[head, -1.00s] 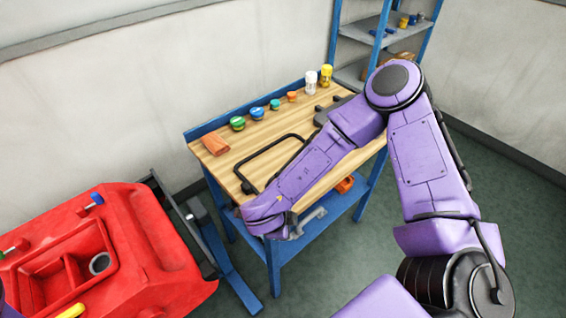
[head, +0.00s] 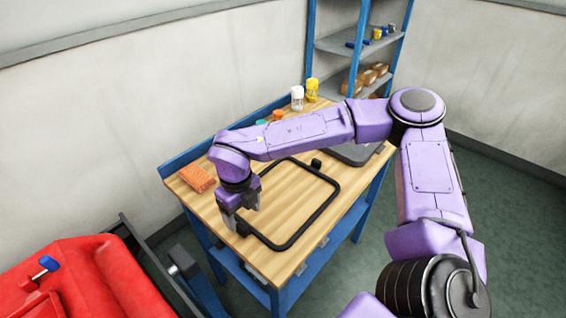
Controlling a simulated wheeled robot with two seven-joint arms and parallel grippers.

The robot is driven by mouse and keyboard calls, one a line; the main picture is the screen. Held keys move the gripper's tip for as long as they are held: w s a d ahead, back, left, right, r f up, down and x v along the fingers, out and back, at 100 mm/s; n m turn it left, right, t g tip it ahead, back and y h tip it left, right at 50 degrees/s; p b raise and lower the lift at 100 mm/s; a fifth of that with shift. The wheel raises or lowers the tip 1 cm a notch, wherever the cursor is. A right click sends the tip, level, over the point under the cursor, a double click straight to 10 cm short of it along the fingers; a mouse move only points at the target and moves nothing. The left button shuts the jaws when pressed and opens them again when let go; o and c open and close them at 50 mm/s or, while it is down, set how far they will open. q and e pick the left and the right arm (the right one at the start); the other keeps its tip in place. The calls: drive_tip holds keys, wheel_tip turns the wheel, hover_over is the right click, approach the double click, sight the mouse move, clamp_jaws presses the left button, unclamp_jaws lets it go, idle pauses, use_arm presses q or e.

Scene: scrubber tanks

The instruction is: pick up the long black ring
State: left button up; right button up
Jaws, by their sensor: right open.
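The long black ring (head: 318,213), a thin rounded rectangular loop, lies on the wooden top of the blue workbench (head: 284,264). A black knob-like piece shows at its far corner. My right gripper (head: 241,218) points down at the ring's left end, with its fingers apart. The fingers overlap the ring's near left corner in the picture, and I cannot tell whether they touch it. Part of the ring's left end is hidden behind the gripper. My left gripper is out of view.
An orange block (head: 197,178) lies left of my right gripper. A white bottle (head: 297,98) and a yellow bottle (head: 312,90) stand at the bench's back. A dark grey flat item (head: 357,153) is partly behind my arm. A red tank (head: 75,285) stands at lower left.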

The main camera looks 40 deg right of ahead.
sight(245, 225)
drive_tip(key=f, duration=0.1)
drive_tip(key=f+p, duration=0.1)
drive_tip(key=f, duration=0.3)
drive_tip(key=shift+w+f+p, duration=0.2)
drive_tip(key=shift+w+p, duration=0.1)
drive_tip(key=shift+p, duration=0.05)
drive_tip(key=shift+s+f, duration=0.1)
drive_tip(key=shift+f, duration=0.2)
drive_tip(key=c, duration=1.2)
drive_tip(key=shift+o, duration=0.2)
drive_tip(key=shift+r, duration=0.1)
